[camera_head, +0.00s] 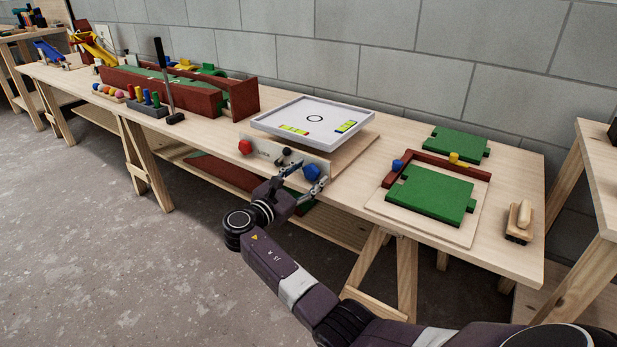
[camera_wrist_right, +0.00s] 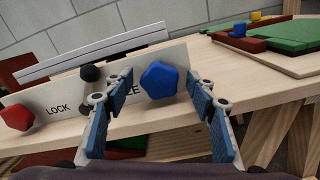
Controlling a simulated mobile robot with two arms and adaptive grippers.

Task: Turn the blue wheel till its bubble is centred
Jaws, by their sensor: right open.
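The blue wheel (camera_head: 311,171) sits on the front right of a pale panel (camera_head: 268,153) below a white tilting tray (camera_head: 312,118). In the right wrist view the faceted blue wheel (camera_wrist_right: 160,81) shows between and beyond the fingertips. My right gripper (camera_head: 298,184) is open and empty in front of it, with a finger to each side; I cannot tell whether either touches it. Two yellow-green vials, one at the front (camera_head: 294,130) and one at the right (camera_head: 347,126), lie on the tray. Their bubbles are too small to judge. My left gripper is out of view.
A red wheel (camera_head: 245,147) is at the panel's left end, and a black knob (camera_wrist_right: 91,74) is between the wheels near the word LOCK. A green block board (camera_head: 430,195) lies to the right. A long red trough (camera_head: 180,88) stands to the left.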

